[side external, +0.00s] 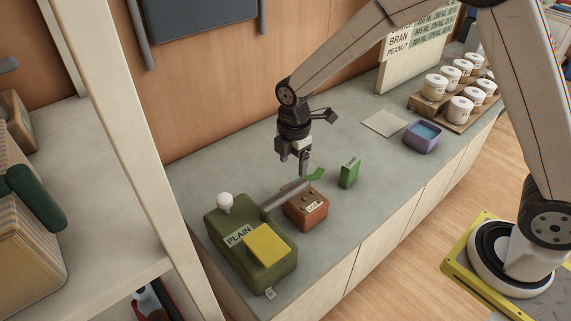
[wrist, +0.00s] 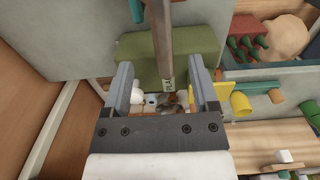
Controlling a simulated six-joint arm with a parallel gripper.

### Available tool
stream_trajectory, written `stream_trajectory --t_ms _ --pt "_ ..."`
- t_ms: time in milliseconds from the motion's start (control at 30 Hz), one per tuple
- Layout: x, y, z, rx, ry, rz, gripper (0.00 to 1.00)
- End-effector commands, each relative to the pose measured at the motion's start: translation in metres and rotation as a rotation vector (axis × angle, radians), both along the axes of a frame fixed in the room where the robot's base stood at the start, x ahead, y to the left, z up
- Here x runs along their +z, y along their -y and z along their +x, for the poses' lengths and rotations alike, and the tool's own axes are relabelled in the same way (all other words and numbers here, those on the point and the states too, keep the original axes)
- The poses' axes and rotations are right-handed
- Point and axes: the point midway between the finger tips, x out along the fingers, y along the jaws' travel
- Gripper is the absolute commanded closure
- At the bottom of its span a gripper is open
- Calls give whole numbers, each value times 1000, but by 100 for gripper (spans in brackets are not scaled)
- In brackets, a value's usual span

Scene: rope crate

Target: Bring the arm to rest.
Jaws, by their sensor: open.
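My gripper (side external: 303,168) hangs over the grey counter (side external: 235,165), fingers pointing down, at the end of my bent arm. It is near the red-brown box (side external: 308,212) and a grey-brown bar (side external: 285,195); I cannot tell the exact gap. In the wrist view the two fingers of my gripper (wrist: 160,82) stand wide apart with nothing clasped between them. The bar (wrist: 161,35) passes between them in the picture, in front of a green box (wrist: 195,45).
The green box marked PLAIN (side external: 238,236) carries a yellow block (side external: 267,243) and a white knob (side external: 224,200). A shelf post (side external: 150,160) rises at left.

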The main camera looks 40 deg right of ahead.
Motion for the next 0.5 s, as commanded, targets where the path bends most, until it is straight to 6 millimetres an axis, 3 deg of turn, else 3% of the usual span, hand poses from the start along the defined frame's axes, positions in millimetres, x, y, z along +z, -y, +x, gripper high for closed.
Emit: stream_trajectory --t_ms 267,500 --pt "9 13 -12 -163 24 7 24" --pt "22 38 -42 -513 72 31 24"
